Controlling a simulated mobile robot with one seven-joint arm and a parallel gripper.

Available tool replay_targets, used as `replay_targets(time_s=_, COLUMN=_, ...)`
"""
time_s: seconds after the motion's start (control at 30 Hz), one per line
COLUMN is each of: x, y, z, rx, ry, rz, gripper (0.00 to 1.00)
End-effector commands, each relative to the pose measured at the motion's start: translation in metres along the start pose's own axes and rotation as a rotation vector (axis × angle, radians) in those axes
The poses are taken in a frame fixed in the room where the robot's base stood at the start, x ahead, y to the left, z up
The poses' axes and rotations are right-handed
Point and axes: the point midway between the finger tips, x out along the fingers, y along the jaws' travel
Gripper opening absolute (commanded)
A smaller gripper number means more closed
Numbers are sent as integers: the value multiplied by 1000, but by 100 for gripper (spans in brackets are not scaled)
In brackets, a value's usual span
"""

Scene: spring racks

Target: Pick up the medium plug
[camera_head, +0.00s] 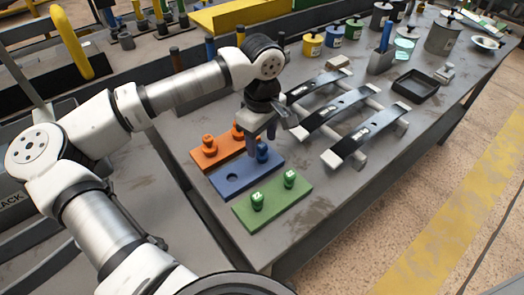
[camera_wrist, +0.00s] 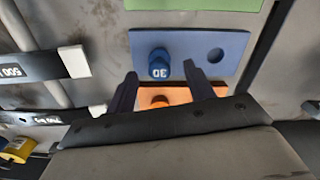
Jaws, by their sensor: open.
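A blue plug (camera_head: 262,152) stands upright on the blue board (camera_head: 240,182), at the board's right end; an empty round hole is at its left. In the wrist view the same plug (camera_wrist: 160,64), with a white number on it, appears between my fingertips, just past them. My gripper (camera_head: 262,134) points down above the blue and orange boards, open and empty; its fingers (camera_wrist: 160,74) are spread. The orange board (camera_head: 205,163) bears two orange plugs, one partly hidden by my gripper. The green board (camera_head: 275,208) bears two green plugs. No label says which plug is medium.
Black leaf springs (camera_head: 345,112) lie on grey supports right of my gripper. A black tray (camera_head: 415,85), several cans and a grey cup holding a blue tool (camera_head: 383,55) stand farther back. The bench's near right surface is clear.

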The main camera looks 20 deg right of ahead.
Motion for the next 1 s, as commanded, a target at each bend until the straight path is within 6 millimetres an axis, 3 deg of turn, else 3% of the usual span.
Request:
replay_targets(time_s=0.23, x=33, y=0, z=0, rx=0, ry=-4, rz=0, gripper=53)
replay_targets(time_s=0.53, x=39, y=0, z=0, rx=0, ry=-1, rz=0, gripper=52)
replay_targets(time_s=0.83, x=38, y=0, z=0, rx=0, ry=-1, rz=0, gripper=13)
replay_targets(time_s=1.0, x=38, y=0, z=0, rx=0, ry=-1, rz=1, gripper=12)
